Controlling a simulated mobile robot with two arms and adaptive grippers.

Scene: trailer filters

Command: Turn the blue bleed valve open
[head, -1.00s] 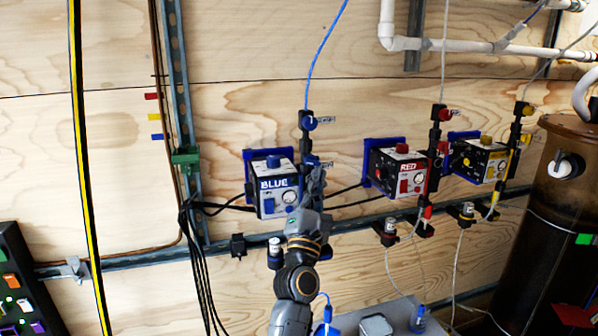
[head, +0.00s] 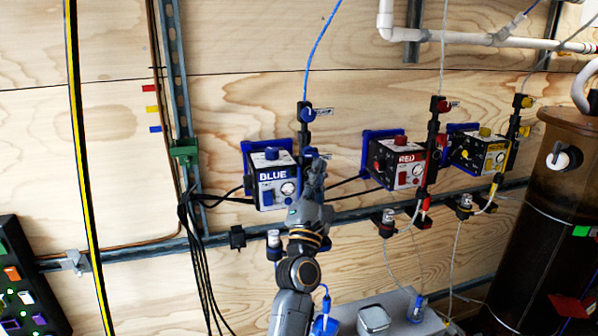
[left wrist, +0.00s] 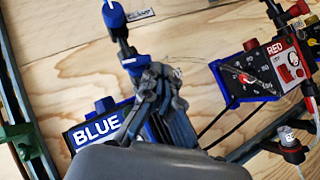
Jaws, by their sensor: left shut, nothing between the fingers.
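The BLUE control box (head: 274,178) is on the wooden wall, with a black vertical pipe fitting to its right. A blue valve handle (head: 308,114) with a small white tag sits high on that fitting; it also shows in the left wrist view (left wrist: 113,14). A second blue part (head: 309,153) lies lower, partly hidden by my fingers. I cannot tell which is labelled bleed. My left gripper (head: 317,166) is shut and empty, with its fingertips at the lower blue part; in the left wrist view its fingers (left wrist: 157,78) overlap the fitting. Contact is unclear. My right gripper is out of view.
The RED box (head: 400,165) and a yellow box (head: 480,152) stand to the right with similar fittings. A metal rail (head: 345,218) runs below. Black cables (head: 195,240) hang at left. A brown tank (head: 545,225) stands at far right.

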